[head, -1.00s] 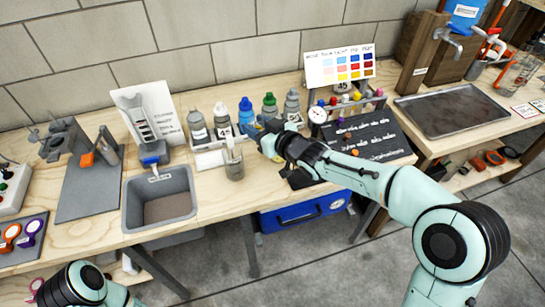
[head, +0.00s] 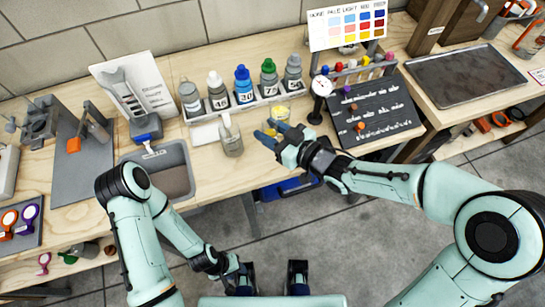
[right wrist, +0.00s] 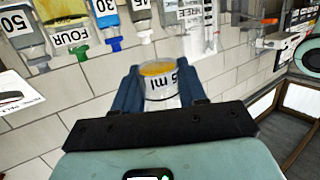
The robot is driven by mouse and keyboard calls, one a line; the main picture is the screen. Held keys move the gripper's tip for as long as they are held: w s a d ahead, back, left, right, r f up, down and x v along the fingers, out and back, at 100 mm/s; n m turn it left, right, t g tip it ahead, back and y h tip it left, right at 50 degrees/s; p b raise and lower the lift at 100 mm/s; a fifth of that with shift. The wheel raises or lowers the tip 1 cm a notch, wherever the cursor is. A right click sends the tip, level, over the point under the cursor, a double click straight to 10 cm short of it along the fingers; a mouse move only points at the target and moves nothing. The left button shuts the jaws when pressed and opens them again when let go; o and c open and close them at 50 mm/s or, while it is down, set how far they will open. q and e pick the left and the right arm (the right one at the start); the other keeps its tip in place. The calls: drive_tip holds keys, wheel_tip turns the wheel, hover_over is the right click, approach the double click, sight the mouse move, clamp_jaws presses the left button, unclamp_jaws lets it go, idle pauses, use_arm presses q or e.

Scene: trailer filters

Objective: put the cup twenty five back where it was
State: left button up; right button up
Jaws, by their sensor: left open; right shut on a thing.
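A small clear cup with yellow contents (head: 280,113) is between the fingers of my right gripper (head: 271,132). My right gripper (right wrist: 160,95) is shut on the cup, in front of the bottle rack. My left gripper (head: 240,277) is open and empty, low in the head view, away from the bench top.
Several numbered bottles (head: 243,85) stand in a rack behind the cup. A clear jar (head: 231,140) stands left of my right gripper. A round dial (head: 321,86) and a black board (head: 375,110) are to the right. A grey bin (head: 172,178) is at left.

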drive_tip(key=b, duration=0.1)
hover_over(271, 161)
wheel_tip(271, 161, down, 10)
drive_tip(key=shift+s+r, duration=0.15)
drive_tip(key=shift+f+b, duration=0.4)
drive_tip(key=shift+f, duration=1.7)
drive_tip(key=shift+f, duration=0.1)
drive_tip(key=o, duration=0.6)
drive_tip(key=shift+f+b, duration=0.15)
drive_tip(key=shift+b, duration=0.15)
drive_tip(key=o, duration=0.4)
drive_tip(key=shift+o, duration=0.2)
drive_tip(key=shift+r, duration=0.2)
